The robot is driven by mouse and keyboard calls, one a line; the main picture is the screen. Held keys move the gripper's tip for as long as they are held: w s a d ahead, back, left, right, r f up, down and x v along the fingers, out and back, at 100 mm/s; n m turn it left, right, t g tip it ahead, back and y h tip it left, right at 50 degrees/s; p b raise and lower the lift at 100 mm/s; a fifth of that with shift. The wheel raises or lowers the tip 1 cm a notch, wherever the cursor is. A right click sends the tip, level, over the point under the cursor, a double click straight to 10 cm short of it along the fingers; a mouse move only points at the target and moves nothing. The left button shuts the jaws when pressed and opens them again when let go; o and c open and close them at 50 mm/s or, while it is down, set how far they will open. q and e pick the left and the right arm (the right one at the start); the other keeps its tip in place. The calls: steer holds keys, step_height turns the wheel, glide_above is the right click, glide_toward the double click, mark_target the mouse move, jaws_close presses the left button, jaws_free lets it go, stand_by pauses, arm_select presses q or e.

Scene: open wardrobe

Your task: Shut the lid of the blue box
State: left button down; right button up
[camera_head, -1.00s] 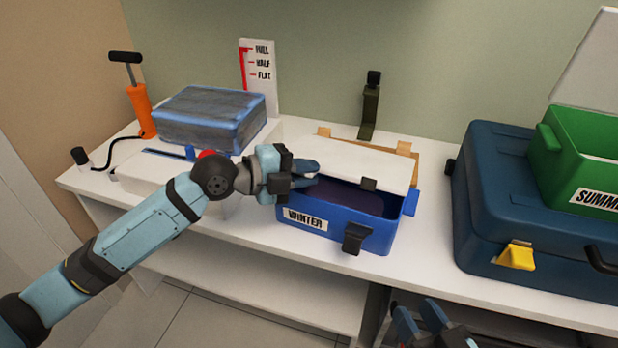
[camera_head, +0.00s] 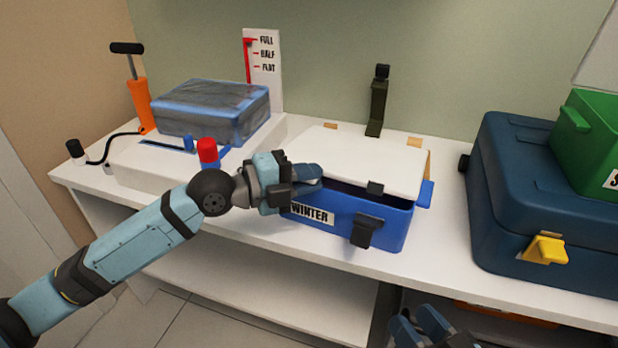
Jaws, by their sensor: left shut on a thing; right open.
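The blue box (camera_head: 345,226), labelled WINTER, stands on the white shelf. Its white lid (camera_head: 360,158) is tilted slightly, low over the box. A dark gap shows between the lid's front edge and the box's front wall. A black catch (camera_head: 375,188) sits on the lid's front edge, and a black latch (camera_head: 365,231) hangs on the box front. My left gripper (camera_head: 302,182) is shut on the lid at its front left corner and hides that corner. My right gripper (camera_head: 424,326) is open and empty at the bottom edge, below the shelf front, partly cut off.
A dark blue case (camera_head: 510,190) with a yellow latch stands to the right, with a green box (camera_head: 590,135) on it. To the left, a wrapped grey-blue bundle (camera_head: 212,108) lies on a white base beside an orange pump (camera_head: 141,104). A dark green upright (camera_head: 377,105) stands behind the lid.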

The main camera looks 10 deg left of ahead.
arm_select(q)
steer(key=c, duration=1.2)
jaws_free()
steer(key=b+v, duration=0.1)
steer(key=v, duration=1.2)
steer(key=shift+s+a, duration=0.15)
steer(key=shift+a, duration=0.25)
steer(key=shift+c, duration=0.3)
arm_select(e)
steer(key=shift+f+g, duration=0.3)
steer(key=shift+f, duration=0.3)
